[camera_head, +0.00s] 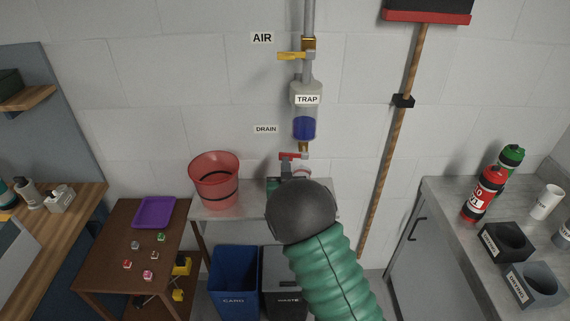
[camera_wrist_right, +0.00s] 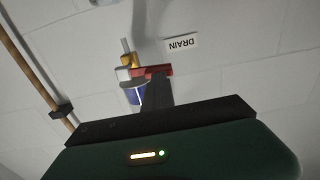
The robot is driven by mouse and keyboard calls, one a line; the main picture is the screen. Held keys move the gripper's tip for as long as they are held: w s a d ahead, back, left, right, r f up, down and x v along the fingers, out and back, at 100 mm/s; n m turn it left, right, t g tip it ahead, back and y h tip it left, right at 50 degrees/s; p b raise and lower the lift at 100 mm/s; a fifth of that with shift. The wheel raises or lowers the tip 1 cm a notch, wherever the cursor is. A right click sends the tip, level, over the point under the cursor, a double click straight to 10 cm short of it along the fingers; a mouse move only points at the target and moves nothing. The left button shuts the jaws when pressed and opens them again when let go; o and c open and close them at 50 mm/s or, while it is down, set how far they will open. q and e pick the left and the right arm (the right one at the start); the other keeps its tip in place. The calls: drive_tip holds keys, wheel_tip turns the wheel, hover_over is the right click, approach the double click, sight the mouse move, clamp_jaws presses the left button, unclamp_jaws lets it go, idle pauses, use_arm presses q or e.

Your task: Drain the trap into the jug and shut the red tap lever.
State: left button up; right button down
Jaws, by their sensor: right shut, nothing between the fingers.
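The trap (camera_head: 305,118) is a clear cylinder with blue liquid in its lower part, on the wall pipe. Below it, the red tap lever (camera_head: 292,156) lies about level across the drain outlet; it also shows in the wrist view (camera_wrist_right: 155,71). My right gripper (camera_head: 286,168) is shut and empty, its tips close to the lever; contact is unclear. In the wrist view its fingers (camera_wrist_right: 158,88) reach up towards the lever. A pale rim (camera_head: 303,172) under the outlet, possibly the jug, is mostly hidden by my right arm. My left gripper is out of view.
A red translucent bucket (camera_head: 214,180) with a black band stands on the left of the small wall table (camera_head: 205,212). The yellow air lever (camera_head: 292,56) sits above the trap. A broom (camera_head: 396,130) leans to the right. Bins (camera_head: 236,275) stand below.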

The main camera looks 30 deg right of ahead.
drive_tip(key=shift+w+d+r, duration=0.15)
drive_tip(key=shift+r, duration=0.15)
idle(0.6)
